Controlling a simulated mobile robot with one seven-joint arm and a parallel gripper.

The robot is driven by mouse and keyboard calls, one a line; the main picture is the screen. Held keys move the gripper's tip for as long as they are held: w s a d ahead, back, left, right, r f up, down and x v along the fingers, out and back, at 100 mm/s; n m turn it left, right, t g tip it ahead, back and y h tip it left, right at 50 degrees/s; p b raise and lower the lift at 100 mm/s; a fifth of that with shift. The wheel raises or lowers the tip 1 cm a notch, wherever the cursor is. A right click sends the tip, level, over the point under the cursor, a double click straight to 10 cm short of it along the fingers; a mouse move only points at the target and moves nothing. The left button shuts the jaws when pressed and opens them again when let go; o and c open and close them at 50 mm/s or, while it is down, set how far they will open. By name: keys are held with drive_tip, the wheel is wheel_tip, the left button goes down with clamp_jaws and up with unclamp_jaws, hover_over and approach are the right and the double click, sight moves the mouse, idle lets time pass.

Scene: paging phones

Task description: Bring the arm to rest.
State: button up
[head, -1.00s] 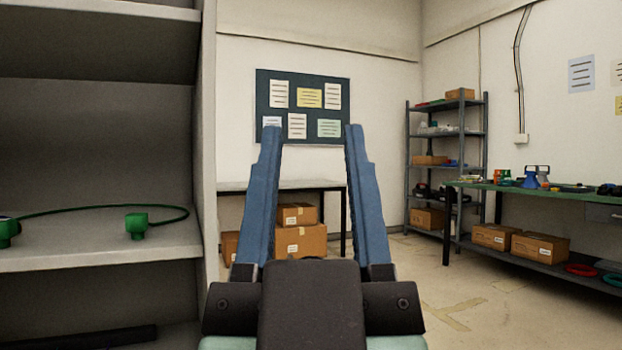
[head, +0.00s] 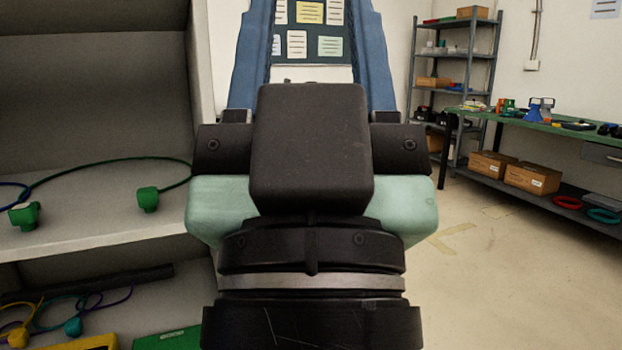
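My gripper (head: 310,25) is in the middle of the head view, pointing away from me and upward. Its two blue fingers stand wide apart, and only the noticeboard and wall show between them. The fingertips run off the top edge of the picture. The dark palm (head: 312,150) and pale green wrist housing (head: 412,205) fill the centre. Nothing is seen held in it.
A grey shelf unit (head: 110,232) stands close on the left, with green-ended cables (head: 148,200) on one board and coloured items below. A green-topped bench (head: 545,125) and metal rack (head: 468,70) stand at the back right. Open floor (head: 500,270) lies to the right.

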wheel_tip(320, 180, up, 37)
drive_tip(key=p, duration=3.5)
drive_tip(key=shift+r, duration=0.2)
